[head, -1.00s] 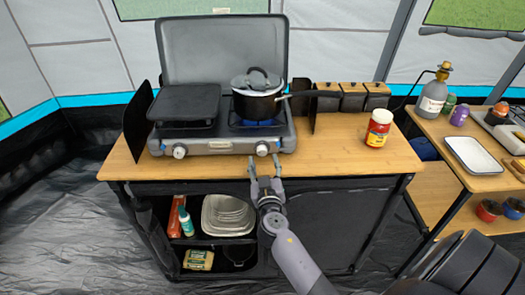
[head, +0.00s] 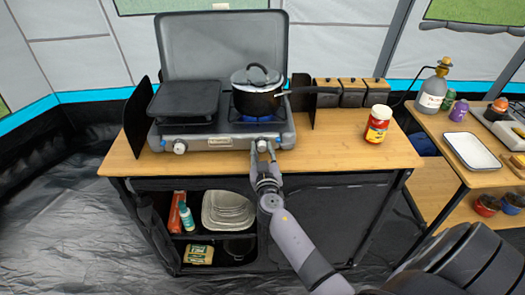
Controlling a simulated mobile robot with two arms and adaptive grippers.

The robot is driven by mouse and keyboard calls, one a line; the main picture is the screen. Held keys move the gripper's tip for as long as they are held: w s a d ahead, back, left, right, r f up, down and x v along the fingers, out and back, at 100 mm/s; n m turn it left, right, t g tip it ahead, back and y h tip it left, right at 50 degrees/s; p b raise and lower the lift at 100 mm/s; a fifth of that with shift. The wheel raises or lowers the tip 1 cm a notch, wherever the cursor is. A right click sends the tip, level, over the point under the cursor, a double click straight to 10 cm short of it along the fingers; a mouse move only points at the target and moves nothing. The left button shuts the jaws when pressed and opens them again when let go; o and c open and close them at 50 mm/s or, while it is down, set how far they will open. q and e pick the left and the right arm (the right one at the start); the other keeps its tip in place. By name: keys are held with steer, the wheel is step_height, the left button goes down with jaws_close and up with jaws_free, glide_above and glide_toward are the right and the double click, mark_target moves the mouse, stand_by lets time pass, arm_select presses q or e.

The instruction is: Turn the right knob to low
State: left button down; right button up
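A grey two-burner camping stove (head: 222,141) stands on the wooden counter with its lid raised. Its right knob (head: 262,146) is on the front panel, partly hidden by my gripper, so its pointer is hard to read. The left knob (head: 180,147) is in clear view. My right gripper (head: 264,150) reaches up from below, with its two fingers spread to either side of the right knob; I cannot tell whether they touch it. A black pot with a lid (head: 257,101) sits on the right burner, with blue flame under it. My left gripper is not in view.
A black griddle (head: 186,100) covers the left burner. A red jar (head: 377,124) stands on the counter (head: 340,150) at right. Several canisters (head: 353,93) line the back. Shelves below hold plates (head: 228,211). The counter's front edge lies under my gripper.

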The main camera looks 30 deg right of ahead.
jaws_close()
steer(key=shift+n, duration=0.4)
steer(key=n, duration=0.2)
steer(key=shift+n, duration=0.4)
steer(key=n, duration=0.8)
steer(key=shift+a+n+g, duration=0.1)
steer(key=shift+n+g, duration=0.2)
steer(key=shift+g, duration=0.1)
steer(key=shift+n+h+p, duration=0.3)
steer(key=shift+n+p, duration=0.1)
steer(key=shift+n, duration=1.1)
